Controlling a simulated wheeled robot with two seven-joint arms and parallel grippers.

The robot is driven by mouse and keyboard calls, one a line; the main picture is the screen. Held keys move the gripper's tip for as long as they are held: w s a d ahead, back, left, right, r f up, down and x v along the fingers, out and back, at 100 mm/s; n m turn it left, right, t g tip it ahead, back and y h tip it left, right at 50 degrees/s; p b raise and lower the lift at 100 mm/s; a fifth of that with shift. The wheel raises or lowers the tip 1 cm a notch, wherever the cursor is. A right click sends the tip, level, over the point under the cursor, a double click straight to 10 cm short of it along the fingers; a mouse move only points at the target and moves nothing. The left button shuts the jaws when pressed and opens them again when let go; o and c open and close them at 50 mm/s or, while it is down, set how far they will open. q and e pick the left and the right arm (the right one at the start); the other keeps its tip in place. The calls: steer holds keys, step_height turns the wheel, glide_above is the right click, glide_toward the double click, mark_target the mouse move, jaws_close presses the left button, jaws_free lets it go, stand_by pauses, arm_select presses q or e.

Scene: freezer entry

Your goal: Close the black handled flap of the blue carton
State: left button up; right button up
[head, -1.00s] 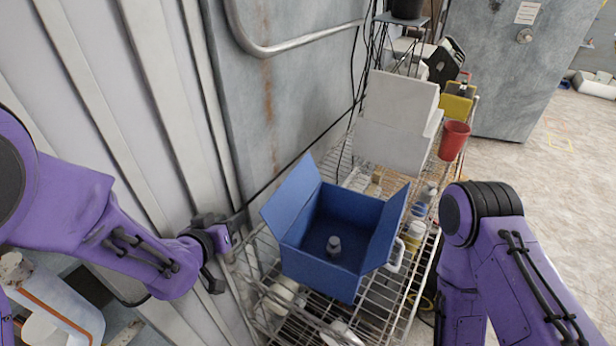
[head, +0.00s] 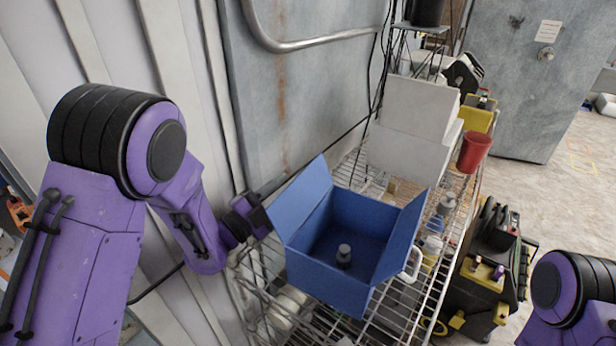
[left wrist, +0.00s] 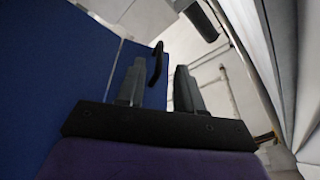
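The blue carton (head: 325,280) stands open on a wire shelf. Its left flap (head: 303,200) and right flap (head: 402,240) are both raised and lean outward. A white handle (head: 414,262) shows on the right flap. In the left wrist view a black handle (left wrist: 155,63) stands out from a blue panel (left wrist: 55,65), near the fingertips. My left gripper (left wrist: 160,88) is open, with a gap between its fingers; I cannot tell whether it touches the handle. In the head view my left gripper (head: 252,212) is beside the outer face of the left flap. My right gripper is out of view.
A small grey-topped bottle (head: 344,255) stands inside the carton. White boxes (head: 410,130) and a red cup (head: 474,152) are behind it. The ribbed wall (head: 165,60) is close on the left. A black and yellow cart (head: 488,270) stands right of the shelf.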

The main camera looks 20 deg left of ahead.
mark_target(302, 177)
arm_select(q)
steer(key=p+x, duration=0.1)
steer(key=x, duration=0.1)
steer(key=p+x, duration=0.1)
steer(key=x, duration=0.2)
steer(key=shift+s+d+r, duration=0.15)
steer(key=shift+d+r, duration=0.05)
steer(key=shift+r, duration=0.15)
steer(key=shift+w+d+f+p, duration=0.1)
steer(key=shift+w+p, duration=0.25)
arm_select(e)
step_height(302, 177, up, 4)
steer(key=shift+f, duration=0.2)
